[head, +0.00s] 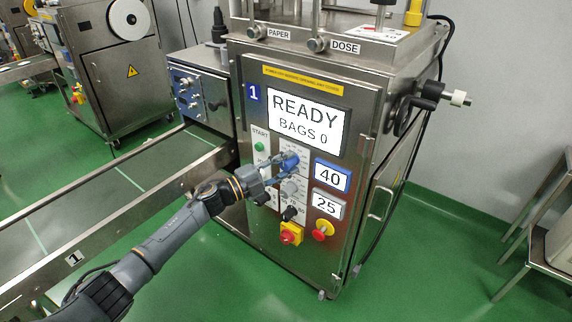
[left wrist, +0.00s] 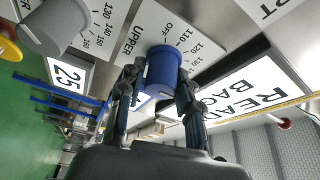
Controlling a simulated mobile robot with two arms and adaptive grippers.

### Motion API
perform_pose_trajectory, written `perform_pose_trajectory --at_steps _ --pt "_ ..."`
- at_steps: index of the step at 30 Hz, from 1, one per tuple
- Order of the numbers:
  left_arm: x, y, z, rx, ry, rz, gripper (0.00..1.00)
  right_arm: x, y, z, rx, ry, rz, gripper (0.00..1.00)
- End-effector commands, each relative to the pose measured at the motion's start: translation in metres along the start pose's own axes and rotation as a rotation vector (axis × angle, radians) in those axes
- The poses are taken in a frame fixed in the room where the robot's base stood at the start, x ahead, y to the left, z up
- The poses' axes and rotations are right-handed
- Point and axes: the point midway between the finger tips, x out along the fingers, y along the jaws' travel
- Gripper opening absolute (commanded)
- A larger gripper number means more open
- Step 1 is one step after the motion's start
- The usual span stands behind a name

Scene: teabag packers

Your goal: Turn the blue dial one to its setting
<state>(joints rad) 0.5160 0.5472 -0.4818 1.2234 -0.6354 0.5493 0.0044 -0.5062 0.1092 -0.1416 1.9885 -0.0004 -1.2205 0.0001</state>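The blue dial (head: 290,160) is on the machine's front panel, left of the blue-framed display reading 40 (head: 332,176). In the left wrist view the blue dial (left wrist: 163,68) stands out from a white scale plate marked OFF, 110 and 120. My left gripper (head: 278,169) is at the dial, and in the left wrist view its two fingers (left wrist: 160,88) lie along both sides of it, seemingly closed on it. The dial's pointer mark cannot be made out. My right gripper is not in view.
A grey dial (head: 289,188) sits just below, with a grey-framed display reading 25 (head: 328,205). Lower down are a black knob (head: 289,213), a red-yellow switch (head: 291,233) and a red button (head: 323,229). The screen (head: 305,120) reads READY, BAGS 0. A conveyor (head: 140,195) runs at left.

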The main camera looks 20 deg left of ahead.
Motion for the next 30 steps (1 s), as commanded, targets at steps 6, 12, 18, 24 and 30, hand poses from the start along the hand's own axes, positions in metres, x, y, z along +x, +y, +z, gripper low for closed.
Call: perform_pose_trajectory --at_steps 6,12,18,24,30 --pt "0.0 0.0 0.0 -0.001 0.0 0.0 0.53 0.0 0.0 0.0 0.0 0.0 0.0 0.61" --pt "-0.003 0.0 0.0 -0.001 -0.001 0.0 0.53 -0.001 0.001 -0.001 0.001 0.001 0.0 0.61" --pt "-0.032 0.001 0.001 0.0 -0.002 0.003 0.53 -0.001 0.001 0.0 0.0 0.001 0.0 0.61" --pt "-0.076 0.002 0.0 -0.001 -0.001 0.004 0.53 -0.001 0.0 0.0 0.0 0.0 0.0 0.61" --pt "-0.108 0.001 0.0 -0.002 -0.001 0.002 0.53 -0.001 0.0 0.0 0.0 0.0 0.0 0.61"
